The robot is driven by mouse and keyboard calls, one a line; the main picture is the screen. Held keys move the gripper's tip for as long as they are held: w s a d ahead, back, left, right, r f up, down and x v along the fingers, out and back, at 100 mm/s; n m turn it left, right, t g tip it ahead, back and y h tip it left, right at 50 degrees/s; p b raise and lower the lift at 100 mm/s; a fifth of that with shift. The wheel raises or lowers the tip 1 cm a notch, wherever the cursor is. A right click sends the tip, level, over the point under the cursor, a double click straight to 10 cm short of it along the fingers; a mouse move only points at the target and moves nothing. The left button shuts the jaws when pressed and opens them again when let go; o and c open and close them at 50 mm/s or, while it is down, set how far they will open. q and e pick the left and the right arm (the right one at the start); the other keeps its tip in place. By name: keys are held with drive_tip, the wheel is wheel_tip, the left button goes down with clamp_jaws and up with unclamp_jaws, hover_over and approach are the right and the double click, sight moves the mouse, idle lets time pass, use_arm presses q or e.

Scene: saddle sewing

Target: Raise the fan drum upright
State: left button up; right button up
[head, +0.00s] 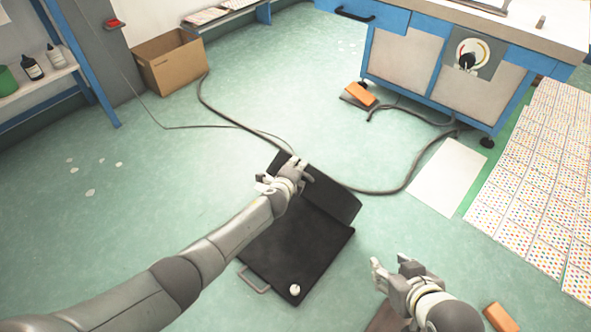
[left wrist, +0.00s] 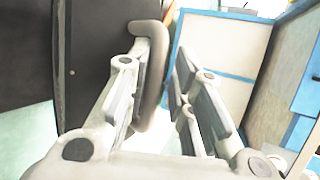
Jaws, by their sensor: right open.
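No round drum shape shows plainly; the black folded piece on the floor may be the fan drum. It has a flat near panel (head: 300,250) and a far panel (head: 335,197) tilted up along a fold. My left gripper (head: 290,172) is over the far panel and hides part of it. In the left wrist view its fingers (left wrist: 158,95) are apart, with a grey bent bar (left wrist: 152,60) between them and a dark panel (left wrist: 85,60) at left. I cannot tell whether they touch the bar. My right gripper (head: 388,274) is open and empty, right of the near panel.
A metal handle (head: 253,280) and a white knob (head: 295,289) are on the near panel. A dark hose (head: 378,191) curves behind. A cardboard box (head: 170,62) and a blue-framed bench (head: 440,60) stand behind. An orange block (head: 500,317) lies at lower right.

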use_arm(q)
drive_tip(key=shift+a, duration=0.1)
drive_tip(key=shift+s, duration=0.15)
drive_tip(key=shift+s+a+r, duration=0.2)
drive_tip(key=shift+s+a, duration=0.1)
drive_tip(key=shift+s, duration=0.1)
drive_tip(key=v, duration=1)
drive_tip(key=shift+s+r, duration=0.2)
drive_tip(key=shift+s, duration=0.2)
drive_tip(key=shift+d, duration=0.15)
drive_tip(key=shift+c, duration=0.2)
